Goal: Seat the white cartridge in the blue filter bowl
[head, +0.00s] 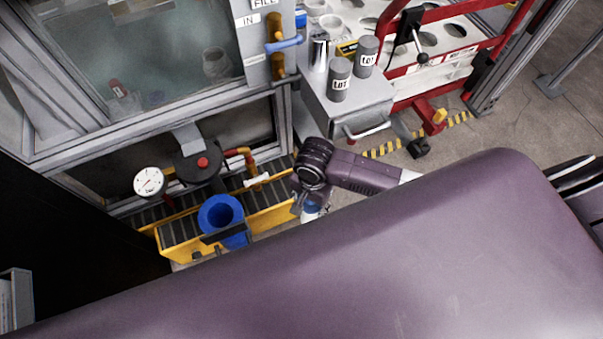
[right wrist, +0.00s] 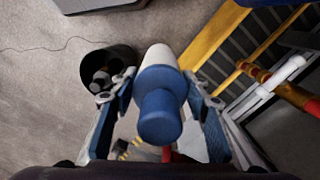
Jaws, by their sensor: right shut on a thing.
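The blue filter bowl (head: 221,212) stands open end up at a yellow grated tray in the head view. Its inside looks empty from here. My right gripper (head: 312,208) is to the right of the bowl, apart from it, and mostly hidden by my own arm. In the right wrist view my right gripper (right wrist: 159,82) is shut on the white cartridge (right wrist: 158,56), with a finger on each side. The cartridge has a blue end (right wrist: 160,116) towards the camera. Only a little blue and white of it shows below the wrist in the head view. My left gripper is not seen.
A black filter head with a red knob (head: 202,162) and a white gauge (head: 149,182) sit behind the bowl. The yellow tray (head: 172,250) lies around the bowl's foot. Grey canisters (head: 340,80) stand on a cart. A dark bin (right wrist: 91,68) stands on the floor.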

